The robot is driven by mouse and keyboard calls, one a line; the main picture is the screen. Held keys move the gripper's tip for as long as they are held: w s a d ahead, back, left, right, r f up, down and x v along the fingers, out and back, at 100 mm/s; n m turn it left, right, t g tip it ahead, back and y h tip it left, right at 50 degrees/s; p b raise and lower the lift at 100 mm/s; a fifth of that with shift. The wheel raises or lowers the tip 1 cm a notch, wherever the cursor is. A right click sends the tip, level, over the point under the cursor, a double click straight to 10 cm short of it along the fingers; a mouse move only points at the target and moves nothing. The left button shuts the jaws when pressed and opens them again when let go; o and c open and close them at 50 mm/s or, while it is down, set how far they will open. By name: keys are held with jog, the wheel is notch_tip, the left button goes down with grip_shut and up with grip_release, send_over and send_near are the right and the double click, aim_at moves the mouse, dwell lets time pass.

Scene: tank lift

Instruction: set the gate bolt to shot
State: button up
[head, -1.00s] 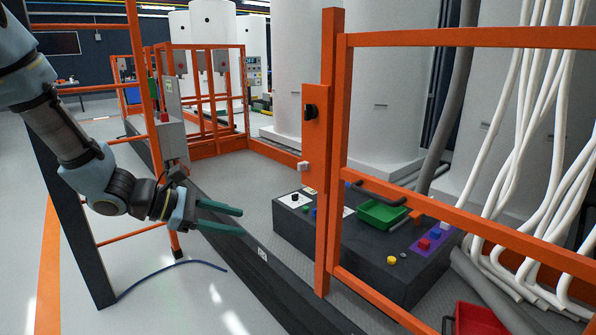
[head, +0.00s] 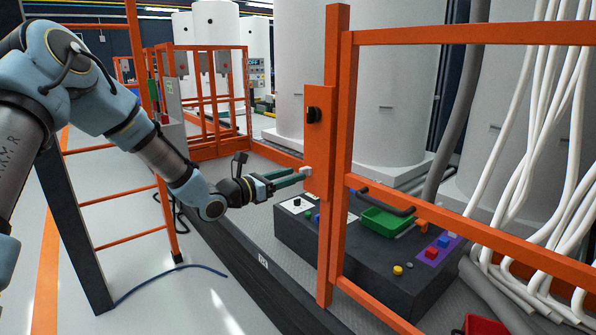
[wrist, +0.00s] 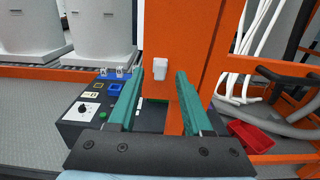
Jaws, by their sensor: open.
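A small white knob (head: 305,172), which looks to be the handle of the gate bolt, sits low on the orange plate (head: 318,150) of the gate post. It also shows in the wrist view (wrist: 160,68), on the orange post face. My gripper (head: 296,175) is open, with its green fingers pointing at the knob. In the wrist view the knob lies between the fingertips' lines, a little above and beyond them. No grip on it shows, and I cannot tell whether a finger touches it. A black round knob (head: 313,115) sits higher on the same plate.
Behind the gate a dark bench (head: 375,275) holds a green tray (head: 385,221), buttons and a dial. Orange gate rails (head: 460,225) run right of the post. White hoses (head: 530,150) hang at the right. A red bin (wrist: 250,135) stands low right.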

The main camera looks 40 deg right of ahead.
aim_at(305, 172)
jog(key=shift+d, duration=1.4)
jog(key=shift+s, duration=0.1)
jog(key=shift+c, duration=0.2)
grip_shut()
